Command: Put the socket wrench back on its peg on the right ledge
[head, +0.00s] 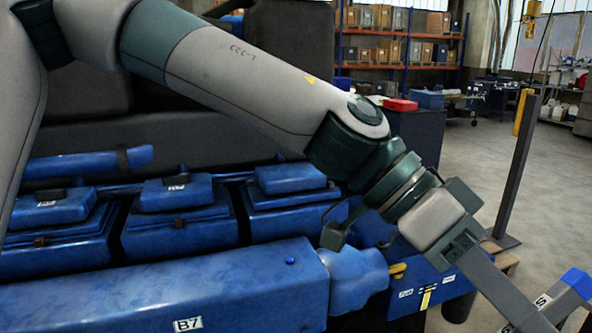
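My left arm reaches in from the upper left across the engine. My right gripper is out of view.
The blue engine (180,290), marked B7, fills the lower left, with several blue covers (175,193) behind. A blue box (425,283) with labels is below the gripper. A dark post (515,170) stands at the right. Open floor (470,165) lies beyond.

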